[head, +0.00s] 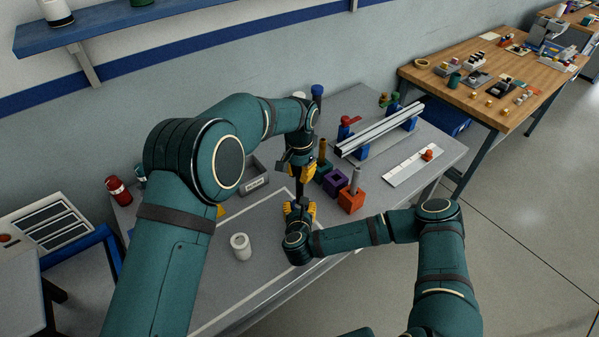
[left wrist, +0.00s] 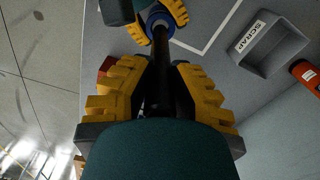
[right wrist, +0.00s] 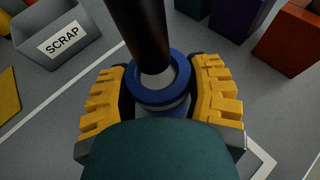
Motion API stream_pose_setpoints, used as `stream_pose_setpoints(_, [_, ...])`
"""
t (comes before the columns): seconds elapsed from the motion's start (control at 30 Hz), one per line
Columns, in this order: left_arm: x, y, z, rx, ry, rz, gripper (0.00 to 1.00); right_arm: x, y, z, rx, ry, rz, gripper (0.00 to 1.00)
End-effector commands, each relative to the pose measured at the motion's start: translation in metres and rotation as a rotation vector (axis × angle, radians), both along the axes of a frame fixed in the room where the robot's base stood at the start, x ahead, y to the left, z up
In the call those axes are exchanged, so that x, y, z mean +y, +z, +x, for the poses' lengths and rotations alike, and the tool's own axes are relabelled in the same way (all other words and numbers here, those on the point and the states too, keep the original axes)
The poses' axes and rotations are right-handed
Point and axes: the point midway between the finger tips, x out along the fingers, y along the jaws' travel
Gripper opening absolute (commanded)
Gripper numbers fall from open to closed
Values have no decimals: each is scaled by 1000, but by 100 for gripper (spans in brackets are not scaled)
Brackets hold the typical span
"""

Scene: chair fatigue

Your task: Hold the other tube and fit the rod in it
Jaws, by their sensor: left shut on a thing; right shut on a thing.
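My left gripper (head: 302,171) is shut on a dark rod (left wrist: 166,75), which points down from it. The rod also shows in the right wrist view (right wrist: 142,30). My right gripper (right wrist: 161,92) is below it, shut on a tube with a blue collar (right wrist: 160,104). The collar also shows in the left wrist view (left wrist: 152,13). The tube's lower part is hidden by my right gripper.
A grey SCRAP bin (right wrist: 62,32) stands beside the grippers. A purple block (head: 335,181) and an orange block (head: 351,203) stand to the right. A white cylinder (head: 240,246) stands on the open bench. A metal rail (head: 382,128) lies at the back right.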

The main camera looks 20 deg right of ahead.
Motion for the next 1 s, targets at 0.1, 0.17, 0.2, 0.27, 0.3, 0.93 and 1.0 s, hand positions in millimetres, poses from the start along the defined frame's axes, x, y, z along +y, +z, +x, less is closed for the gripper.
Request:
stream_pose_setpoints(0.1, [0,0,0,-1,0,-1,0,0,0,0,0,0,0,16])
stream_pose_setpoints(0.17, [0,0,0,-1,0,-1,0,0,0,0,0,0,0,16])
stream_pose_setpoints(0.2, [0,1,0,0,0,0,0,0,0,0,0,0,0,16])
stream_pose_setpoints(0.27, [0,0,0,-1,0,-1,0,0,0,0,0,0,0,16])
stream_pose_setpoints(0.3, [0,1,0,-1,0,-1,0,0,0,0,0,0,0,16])
stream_pose_setpoints(0.93, [0,-11,0,1,0,1,0,0,0,0,0,0,0,16])
stream_pose_setpoints(1.0, [0,-13,0,1,0,1,0,0,0,0,0,0,0,16])
